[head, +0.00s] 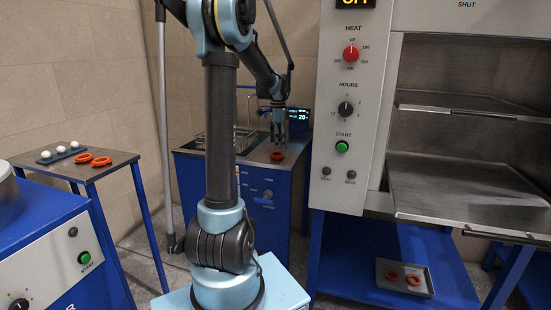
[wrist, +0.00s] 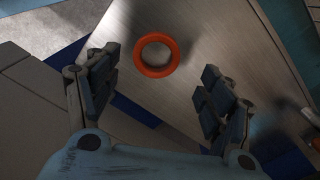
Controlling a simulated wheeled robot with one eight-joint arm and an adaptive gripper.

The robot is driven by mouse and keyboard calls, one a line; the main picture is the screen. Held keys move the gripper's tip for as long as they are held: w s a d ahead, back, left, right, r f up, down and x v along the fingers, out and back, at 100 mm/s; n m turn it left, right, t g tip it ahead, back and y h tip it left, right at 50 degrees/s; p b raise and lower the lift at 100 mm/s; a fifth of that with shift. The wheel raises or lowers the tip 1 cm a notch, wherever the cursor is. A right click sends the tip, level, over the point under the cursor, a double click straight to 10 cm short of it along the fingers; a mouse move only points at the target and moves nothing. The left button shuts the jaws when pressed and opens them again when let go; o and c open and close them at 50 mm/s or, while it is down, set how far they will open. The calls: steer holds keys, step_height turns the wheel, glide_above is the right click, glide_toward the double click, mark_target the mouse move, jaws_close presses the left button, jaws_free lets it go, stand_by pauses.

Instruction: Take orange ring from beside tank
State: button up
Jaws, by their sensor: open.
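An orange ring (head: 277,156) lies flat on the metal top of the blue tank unit (head: 265,200), near its front edge. In the wrist view the ring (wrist: 156,38) lies beyond and between the two spread fingers, with clear space on both sides. My gripper (head: 279,135) hangs just above the ring in the head view. In the wrist view my gripper (wrist: 160,90) is open and empty, and neither finger touches the ring.
A side table (head: 110,165) at left holds two orange rings (head: 93,159) and a tray with white balls. A large oven (head: 350,100) stands close at right, its chamber open. A tray (head: 405,290) with two more rings lies on the shelf below it.

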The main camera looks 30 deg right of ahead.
steer(key=shift+s+a+f, duration=0.1)
steer(key=shift+f, duration=0.95)
steer(key=shift+s+a+f, duration=0.1)
steer(key=shift+f, duration=0.95)
steer(key=c, duration=1)
